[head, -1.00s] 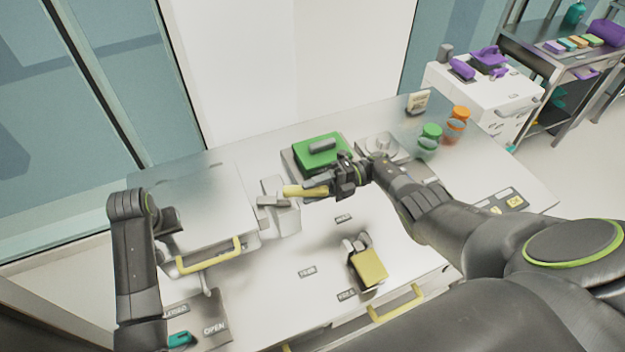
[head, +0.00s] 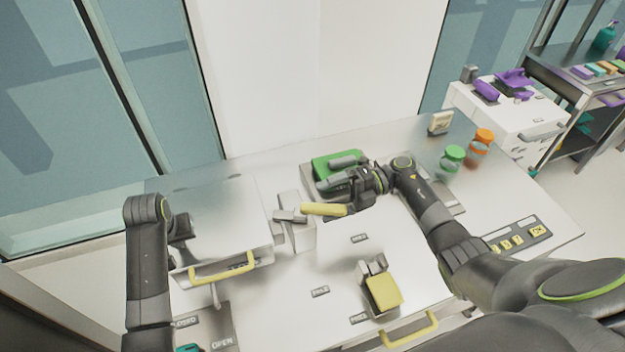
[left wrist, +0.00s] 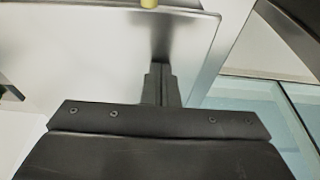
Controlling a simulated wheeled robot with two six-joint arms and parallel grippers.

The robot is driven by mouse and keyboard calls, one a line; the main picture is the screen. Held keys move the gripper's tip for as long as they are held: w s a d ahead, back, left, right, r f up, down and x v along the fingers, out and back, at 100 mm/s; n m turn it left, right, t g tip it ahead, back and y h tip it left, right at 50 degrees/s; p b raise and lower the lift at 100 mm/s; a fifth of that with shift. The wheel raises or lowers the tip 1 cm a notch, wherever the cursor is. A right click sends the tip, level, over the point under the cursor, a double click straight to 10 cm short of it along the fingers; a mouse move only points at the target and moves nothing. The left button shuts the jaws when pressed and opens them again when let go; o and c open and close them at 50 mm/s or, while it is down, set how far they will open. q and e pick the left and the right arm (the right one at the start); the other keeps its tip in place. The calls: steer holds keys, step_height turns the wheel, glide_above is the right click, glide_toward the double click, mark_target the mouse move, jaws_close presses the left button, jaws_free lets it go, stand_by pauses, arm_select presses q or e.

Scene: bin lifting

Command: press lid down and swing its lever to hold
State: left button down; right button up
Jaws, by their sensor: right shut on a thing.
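The brushed-metal lid (head: 212,215) lies on the bin at the left and has a yellow handle (head: 222,268) along its front. Its flat surface fills much of the left wrist view (left wrist: 90,50). My left gripper (head: 182,228) is at the lid's left part, its narrow fingers together in the left wrist view (left wrist: 160,82); contact is hard to tell. The lever, with a yellow grip (head: 324,210), sits on a pale block (head: 297,232) right of the lid and points right. My right gripper (head: 348,193) is shut on the yellow grip's right end, its fingers partly hidden.
A green block with a grey handle (head: 325,168) stands behind my right gripper. A yellow-topped device (head: 383,291) stands near the front edge. Green-capped (head: 452,158) and orange-capped (head: 481,144) jars stand at the back right. The tabletop between has bare room.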

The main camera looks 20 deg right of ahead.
steer(key=shift+n+y, duration=0.4)
steer(key=shift+y, duration=0.3)
steer(key=r, duration=0.4)
steer(key=w+r, duration=0.1)
steer(key=r, duration=0.1)
steer(key=shift+d+r, duration=0.25)
steer(key=shift+d, duration=0.05)
steer(key=f, duration=0.2)
steer(key=s+f+h, duration=0.1)
steer(key=f+h, duration=0.1)
steer(key=f, duration=0.1)
steer(key=shift+s+d+f+m, duration=0.2)
steer(key=shift+f+m, duration=0.1)
steer(key=shift+m, duration=0.1)
steer(key=shift+s+d, duration=0.1)
steer(key=shift+d, duration=2.55)
steer(key=c, duration=0.4)
steer(key=shift+s+d, duration=0.1)
steer(key=shift+d, duration=0.25)
steer(key=c, duration=0.4)
steer(key=d, duration=0.7)
steer(key=shift+s+d+f, duration=0.2)
steer(key=shift+s+d, duration=0.1)
steer(key=shift+s, duration=0.15)
